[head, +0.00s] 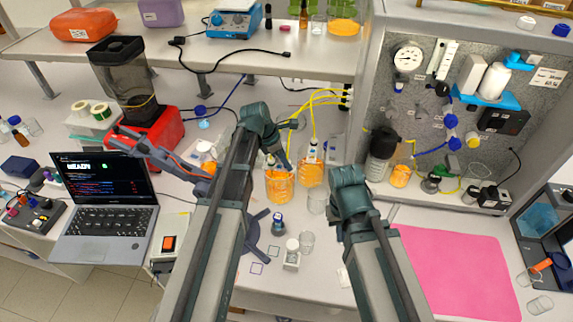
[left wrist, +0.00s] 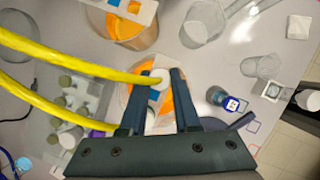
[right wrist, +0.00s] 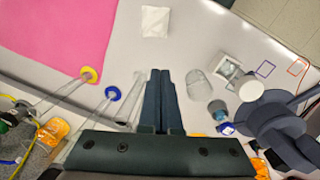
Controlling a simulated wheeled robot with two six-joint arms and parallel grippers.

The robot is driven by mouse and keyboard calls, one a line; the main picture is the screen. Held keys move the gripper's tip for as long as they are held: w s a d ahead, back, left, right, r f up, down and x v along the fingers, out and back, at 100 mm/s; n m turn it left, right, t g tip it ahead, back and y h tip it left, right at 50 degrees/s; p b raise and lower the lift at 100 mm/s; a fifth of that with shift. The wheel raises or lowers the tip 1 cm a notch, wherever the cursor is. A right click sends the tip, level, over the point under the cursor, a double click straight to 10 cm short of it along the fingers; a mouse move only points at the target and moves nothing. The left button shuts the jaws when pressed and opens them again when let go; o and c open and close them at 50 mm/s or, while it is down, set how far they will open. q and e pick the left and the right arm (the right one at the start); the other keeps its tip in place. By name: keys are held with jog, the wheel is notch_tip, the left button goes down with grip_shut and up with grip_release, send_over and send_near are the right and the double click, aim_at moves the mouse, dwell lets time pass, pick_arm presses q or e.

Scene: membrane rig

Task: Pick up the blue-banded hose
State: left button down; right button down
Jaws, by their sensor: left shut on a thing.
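Yellow hoses (head: 326,96) run from the panel's edge down toward two beakers of orange liquid, the left beaker (head: 279,190) and the right beaker (head: 312,175). My left gripper (head: 276,160) is over the left beaker. In the left wrist view its fingers (left wrist: 162,80) close around the white end of a yellow hose (left wrist: 100,69), with a blue patch just below. I cannot clearly make out a band on the hose. A second yellow hose (left wrist: 40,103) passes under the gripper. My right gripper (right wrist: 159,75) is shut and empty above the table.
Glass beakers (head: 307,242), a small bottle (head: 278,226) and a white container (head: 292,246) stand in front of the orange beakers. A pink mat (head: 455,270) lies at right. A laptop (head: 105,200) and a red-based blender (head: 150,125) are at left.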

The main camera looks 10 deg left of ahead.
pick_arm(q)
notch_tip(320, 180, up, 13)
jog(key=p, duration=1.3)
jog(key=s+a, duration=0.4)
jog(key=a, duration=0.4)
jog(key=s+a+f+b, duration=0.1)
jog(key=s+a, duration=0.3)
jog(key=a, duration=0.4)
jog(key=shift+s, duration=0.1)
jog(key=c, duration=1.3)
grip_release()
grip_shut()
jog(key=shift+r, duration=0.15)
